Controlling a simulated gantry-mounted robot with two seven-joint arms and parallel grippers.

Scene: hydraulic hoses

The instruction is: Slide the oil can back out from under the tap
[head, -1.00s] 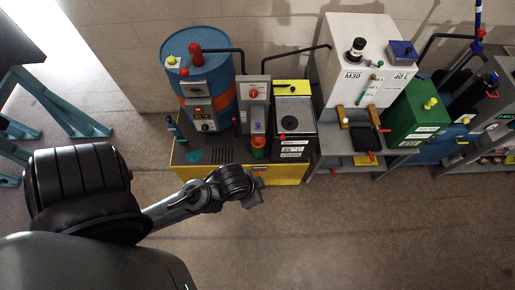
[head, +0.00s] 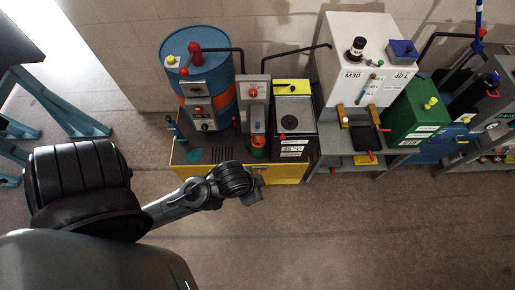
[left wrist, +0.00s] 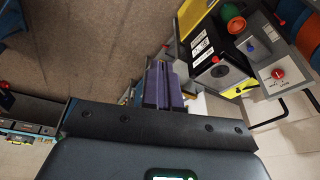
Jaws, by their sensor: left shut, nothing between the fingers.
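An orange can (head: 258,152) with a green top stands on the dark top of the yellow cabinet, close in front of a grey dispenser (head: 254,94) with a red knob. It also shows in the left wrist view (left wrist: 236,24), near the upper right, beside the dispenser. A tap right above the can is too small to make out. My left gripper (head: 258,194) is in front of the yellow cabinet, apart from the can. In the left wrist view its fingers (left wrist: 160,84) are shut and empty. My right gripper is not in view.
A blue drum (head: 204,75) stands left of the dispenser and a black box unit (head: 291,122) right of it. A white tank (head: 358,55) and a green box (head: 416,112) stand further right. The floor in front of the yellow cabinet (head: 285,173) is clear.

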